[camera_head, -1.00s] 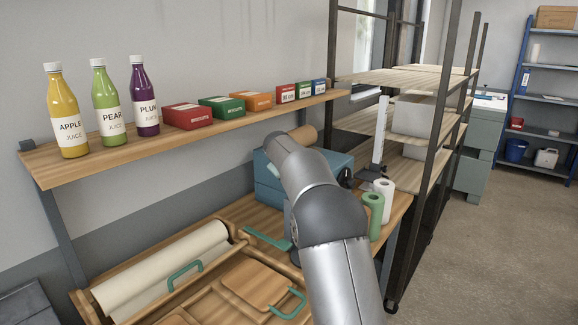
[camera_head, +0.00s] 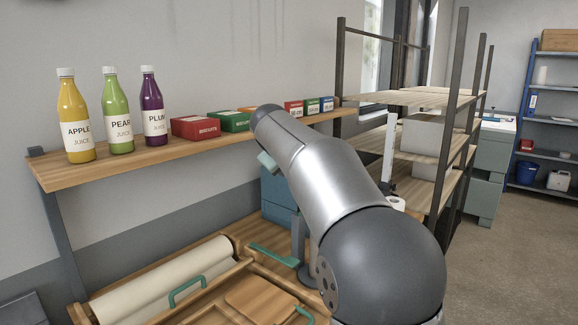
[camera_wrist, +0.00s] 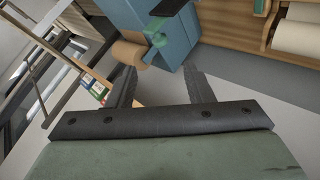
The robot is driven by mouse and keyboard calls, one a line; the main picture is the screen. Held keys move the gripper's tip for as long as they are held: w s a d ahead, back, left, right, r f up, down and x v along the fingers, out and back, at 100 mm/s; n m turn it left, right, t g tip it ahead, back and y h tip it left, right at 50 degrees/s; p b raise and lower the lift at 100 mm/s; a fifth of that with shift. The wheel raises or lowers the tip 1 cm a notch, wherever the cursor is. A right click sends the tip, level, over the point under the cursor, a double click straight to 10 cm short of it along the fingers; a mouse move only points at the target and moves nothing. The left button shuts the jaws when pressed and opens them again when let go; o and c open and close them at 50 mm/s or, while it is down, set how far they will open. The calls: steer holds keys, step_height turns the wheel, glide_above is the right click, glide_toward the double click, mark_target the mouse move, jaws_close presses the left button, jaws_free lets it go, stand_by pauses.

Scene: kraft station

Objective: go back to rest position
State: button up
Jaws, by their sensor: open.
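In the wrist view my gripper (camera_wrist: 160,82) shows two dark fingers spread apart, with nothing between them. A blue box-like unit (camera_wrist: 150,28) and a brown paper roll (camera_wrist: 129,54) lie beyond the fingertips, apparently apart from them. In the head view my arm reaches up across the middle, and its links hide most of the gripper. The blue unit (camera_head: 277,195) shows partly behind the arm, on the wooden workbench (camera_head: 205,262).
A wall shelf (camera_head: 150,163) holds juice bottles (camera_head: 117,115) and small coloured boxes (camera_head: 196,127). A dark-framed rack (camera_head: 430,135) stands right of the bench. A cream roll (camera_head: 165,275) lies on the bench at front left. Open floor (camera_head: 515,245) is at right.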

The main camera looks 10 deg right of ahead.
steer(key=shift+s, duration=0.1)
steer(key=s+a+f+m+g+y, duration=0.1)
steer(key=s+f+g, duration=0.2)
steer(key=s+f, duration=0.6)
steer(key=s+a+f+m+g+y, duration=0.2)
steer(key=s+f, duration=0.8)
steer(key=s, duration=0.9)
steer(key=s+a+f+m+g+y, duration=0.1)
steer(key=s+f+g, duration=0.2)
steer(key=s+f, duration=0.7)
steer(key=s, duration=0.4)
steer(key=shift+s+a+m+g+y, duration=0.2)
steer(key=shift+s+m+g+y, duration=0.1)
steer(key=shift+m+y, duration=0.1)
